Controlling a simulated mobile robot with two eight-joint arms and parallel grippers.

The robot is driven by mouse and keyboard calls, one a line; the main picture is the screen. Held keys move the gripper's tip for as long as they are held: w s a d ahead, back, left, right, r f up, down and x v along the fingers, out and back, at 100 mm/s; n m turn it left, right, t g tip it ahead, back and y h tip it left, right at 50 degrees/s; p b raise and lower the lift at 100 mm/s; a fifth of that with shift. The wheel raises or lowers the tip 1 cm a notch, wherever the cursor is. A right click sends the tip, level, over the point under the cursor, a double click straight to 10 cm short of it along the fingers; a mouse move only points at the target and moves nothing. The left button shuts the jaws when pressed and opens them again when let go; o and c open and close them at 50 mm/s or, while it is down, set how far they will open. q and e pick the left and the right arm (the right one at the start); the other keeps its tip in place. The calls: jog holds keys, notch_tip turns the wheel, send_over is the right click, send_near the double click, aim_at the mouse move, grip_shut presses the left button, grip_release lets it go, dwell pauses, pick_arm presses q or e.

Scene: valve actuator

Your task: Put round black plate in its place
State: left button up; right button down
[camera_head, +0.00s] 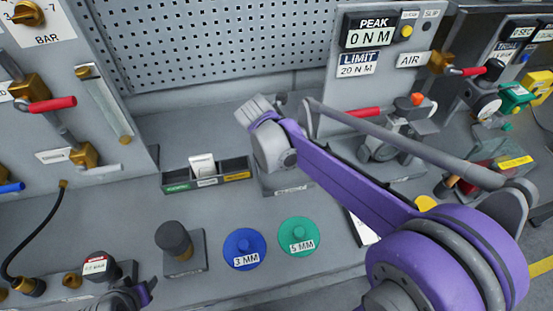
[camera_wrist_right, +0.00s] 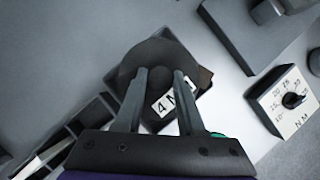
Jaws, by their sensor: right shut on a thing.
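The round black plate (camera_wrist_right: 150,55), with a white label reading "4 M" and partly covered, shows in the right wrist view. My right gripper (camera_wrist_right: 160,75) has its two fingers shut on the middle of this plate. The plate is over a squarish dark and brown base (camera_wrist_right: 204,78); I cannot tell whether it touches it. In the head view my purple right arm hides the plate and fingers, above a grey square stand (camera_head: 287,188) with a label. My left gripper (camera_head: 130,298) shows only in part at the bottom left; its fingers are unclear.
A blue 3 MM plate (camera_head: 243,249) and a green 5 MM plate (camera_head: 299,237) lie on the bench front. A dark cylinder on a square stand (camera_head: 174,240) is left of them. A divided tray (camera_head: 207,177) stands behind. A pegboard (camera_head: 215,40) closes the back.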

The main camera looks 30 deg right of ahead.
jog(key=f, duration=0.4)
jog(key=shift+s+f, duration=0.1)
jog(key=shift+s, duration=0.25)
jog(key=shift+w+f, duration=0.1)
jog(key=shift+f, duration=2.45)
jog(key=shift+f+b, duration=0.15)
jog(key=shift+b, duration=0.15)
jog(key=c, duration=0.5)
grip_release()
